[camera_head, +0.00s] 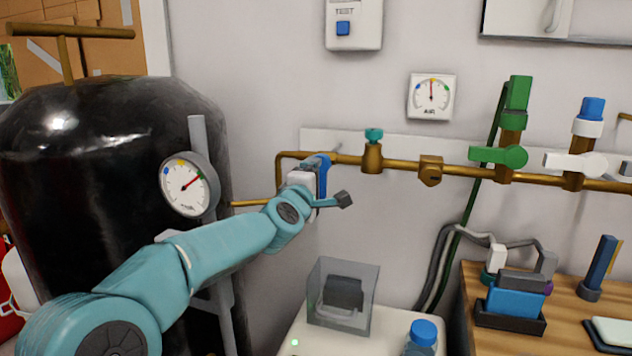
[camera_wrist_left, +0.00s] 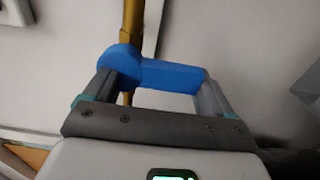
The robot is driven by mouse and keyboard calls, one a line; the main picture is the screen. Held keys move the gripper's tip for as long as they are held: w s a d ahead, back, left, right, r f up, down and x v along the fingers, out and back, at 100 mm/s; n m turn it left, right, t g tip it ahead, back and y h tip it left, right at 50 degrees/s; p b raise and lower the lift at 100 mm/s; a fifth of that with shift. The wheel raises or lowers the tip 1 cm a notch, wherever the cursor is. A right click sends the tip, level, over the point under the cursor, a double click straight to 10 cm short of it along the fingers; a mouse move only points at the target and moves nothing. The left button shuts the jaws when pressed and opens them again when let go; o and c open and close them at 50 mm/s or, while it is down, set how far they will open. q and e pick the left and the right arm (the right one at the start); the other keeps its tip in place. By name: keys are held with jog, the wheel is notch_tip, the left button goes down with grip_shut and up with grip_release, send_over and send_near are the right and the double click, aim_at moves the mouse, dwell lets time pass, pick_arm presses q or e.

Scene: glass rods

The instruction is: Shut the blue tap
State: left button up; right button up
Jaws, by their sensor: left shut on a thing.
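My left gripper (camera_head: 308,176) is at the tap. In the wrist view its two grey fingers (camera_wrist_left: 160,84) stand at either end of the blue part, shut on it. My right gripper is not in view.
A black tank (camera_head: 95,150) with a round gauge (camera_head: 188,187) stands at left. Green (camera_head: 500,156) and white (camera_head: 575,163) taps are farther right on the pipe. Below are a clear box (camera_head: 343,290), a blue-capped bottle (camera_head: 423,335) and a wooden bench (camera_head: 462,320).

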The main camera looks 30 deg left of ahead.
pick_arm(q)
jog(key=o, duration=1.3)
jog(key=v, duration=1.6)
jog(key=shift+s, duration=0.15)
